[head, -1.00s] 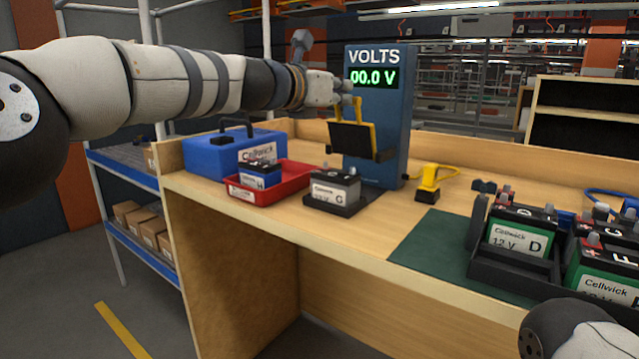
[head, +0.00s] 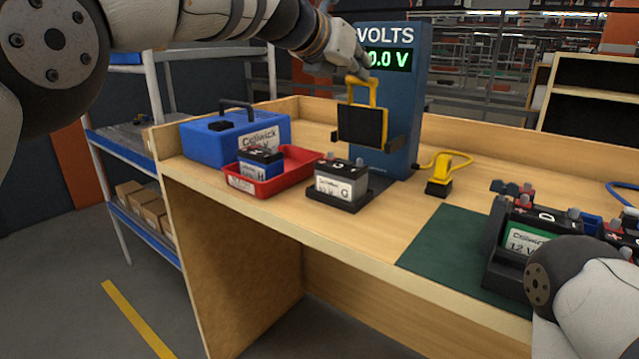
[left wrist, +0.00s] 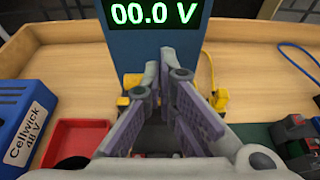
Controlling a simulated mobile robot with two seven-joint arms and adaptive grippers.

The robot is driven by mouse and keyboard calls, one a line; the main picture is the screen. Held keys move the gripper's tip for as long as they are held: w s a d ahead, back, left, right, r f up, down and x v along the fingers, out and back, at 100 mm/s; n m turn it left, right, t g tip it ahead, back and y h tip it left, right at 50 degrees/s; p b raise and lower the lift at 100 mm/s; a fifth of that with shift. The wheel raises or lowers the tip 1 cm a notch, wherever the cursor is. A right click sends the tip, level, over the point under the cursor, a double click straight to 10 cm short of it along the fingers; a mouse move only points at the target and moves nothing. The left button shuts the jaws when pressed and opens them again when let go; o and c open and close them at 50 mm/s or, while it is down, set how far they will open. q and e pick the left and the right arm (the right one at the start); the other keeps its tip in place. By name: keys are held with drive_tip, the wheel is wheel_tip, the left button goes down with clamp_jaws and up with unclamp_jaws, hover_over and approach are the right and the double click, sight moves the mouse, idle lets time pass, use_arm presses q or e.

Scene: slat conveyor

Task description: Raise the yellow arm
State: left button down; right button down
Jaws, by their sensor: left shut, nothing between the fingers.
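The yellow arm (head: 363,90) is a yellow loop handle above an upright black plate, at the front of the blue voltmeter (head: 409,120), which reads 00.0 V. My left gripper (head: 362,73) is shut and empty just above the handle's top; I cannot tell whether it touches. In the left wrist view the gripper (left wrist: 167,85) lies in front of the voltmeter (left wrist: 150,52) and hides most of the yellow arm. Grey battery G (head: 342,178) stands on a black base in front of the voltmeter. My right gripper is outside the view.
A blue case (head: 205,147) and a red tray (head: 233,183) with battery H stand at left. A yellow plug-like piece (head: 440,182) on a cable lies right of the voltmeter. A green mat (head: 440,250) and a black battery holder (head: 497,255) are at right.

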use_arm(q)
drive_tip(key=v, duration=1.2)
idle(0.3)
